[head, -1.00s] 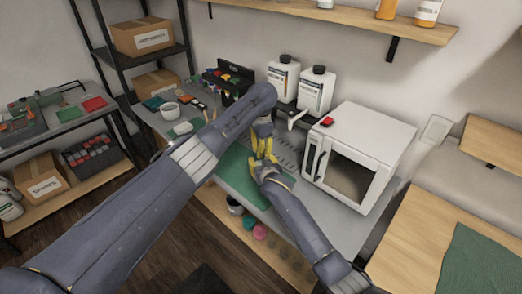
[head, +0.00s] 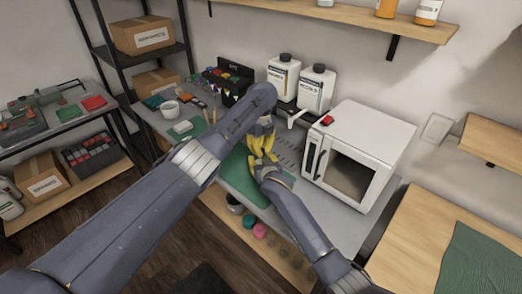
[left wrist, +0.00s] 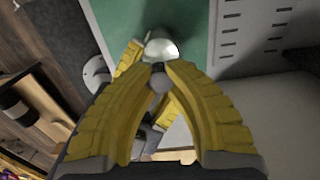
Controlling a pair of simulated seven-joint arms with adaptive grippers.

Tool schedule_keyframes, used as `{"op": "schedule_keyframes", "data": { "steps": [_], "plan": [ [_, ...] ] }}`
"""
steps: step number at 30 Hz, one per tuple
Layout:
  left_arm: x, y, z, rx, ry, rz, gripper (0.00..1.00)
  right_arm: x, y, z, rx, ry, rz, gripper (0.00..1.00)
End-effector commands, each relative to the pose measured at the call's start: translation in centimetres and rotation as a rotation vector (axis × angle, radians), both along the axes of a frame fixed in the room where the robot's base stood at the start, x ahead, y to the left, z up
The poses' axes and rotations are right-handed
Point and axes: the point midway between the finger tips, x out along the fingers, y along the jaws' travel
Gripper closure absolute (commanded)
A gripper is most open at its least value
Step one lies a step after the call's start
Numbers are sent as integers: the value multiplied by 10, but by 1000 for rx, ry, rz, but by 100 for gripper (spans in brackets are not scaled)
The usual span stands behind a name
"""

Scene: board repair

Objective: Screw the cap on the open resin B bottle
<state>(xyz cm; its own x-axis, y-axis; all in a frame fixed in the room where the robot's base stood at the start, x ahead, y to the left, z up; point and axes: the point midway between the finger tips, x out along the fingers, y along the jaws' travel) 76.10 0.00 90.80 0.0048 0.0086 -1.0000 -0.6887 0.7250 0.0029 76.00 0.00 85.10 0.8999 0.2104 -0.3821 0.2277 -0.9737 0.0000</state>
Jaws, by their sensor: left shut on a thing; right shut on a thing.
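Two white bottles with black caps, the left one (head: 283,77) and the right one (head: 316,90), stand by the back wall in the head view; their labels are too small to read surely. My left gripper (head: 265,142) and right gripper (head: 262,162) meet above the green mat (head: 240,181). A glossy white rounded thing (left wrist: 162,48) lies just beyond the tips. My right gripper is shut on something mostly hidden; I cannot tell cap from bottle.
A white oven (head: 358,158) with a red button on top stands right of the mat. A wooden shelf (head: 345,20) hangs above.

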Motion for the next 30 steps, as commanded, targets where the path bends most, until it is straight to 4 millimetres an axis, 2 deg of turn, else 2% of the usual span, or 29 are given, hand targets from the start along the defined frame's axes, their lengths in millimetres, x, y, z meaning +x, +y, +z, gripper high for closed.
{"op": "schedule_keyframes", "data": {
  "steps": [24,30],
  "plan": [
    [0,-1,0,-3,0,-1249,95,0,-1,-2,-2,3,-1,100],
    [0,-1,-1,-3,-1,-1515,95,0,-1,-2,-2,3,-1,100]
  ]
}}
